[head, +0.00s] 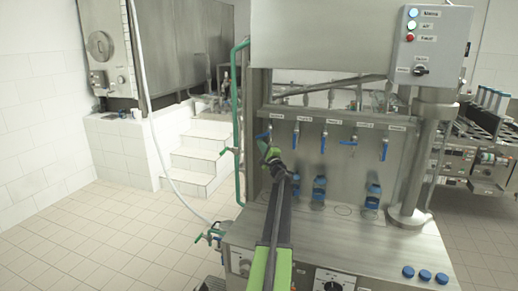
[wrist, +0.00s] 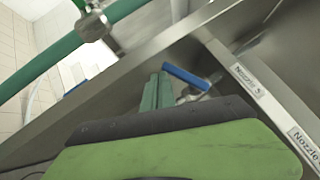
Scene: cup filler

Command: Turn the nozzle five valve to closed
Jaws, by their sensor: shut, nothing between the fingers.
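The nozzle five valve is the leftmost in the row. Its blue handle (head: 262,136) points off to the side and is partly hidden by my gripper in the head view. In the wrist view the blue handle (wrist: 187,77) lies slantwise just beyond the fingertips, beside the label that reads Nozzle 5 (wrist: 246,80). My gripper (head: 268,150) is raised close to this valve. Its green fingers (wrist: 156,92) are shut with nothing between them. I cannot tell whether they touch the handle.
Other blue-handled valves (head: 324,142) hang to the right; one handle (head: 348,143) is sideways. Blue-topped cups (head: 319,190) stand below. Blue caps (head: 425,274) lie on the counter's front right. A green pipe (head: 239,120) runs up the left side, close in the wrist view (wrist: 60,62).

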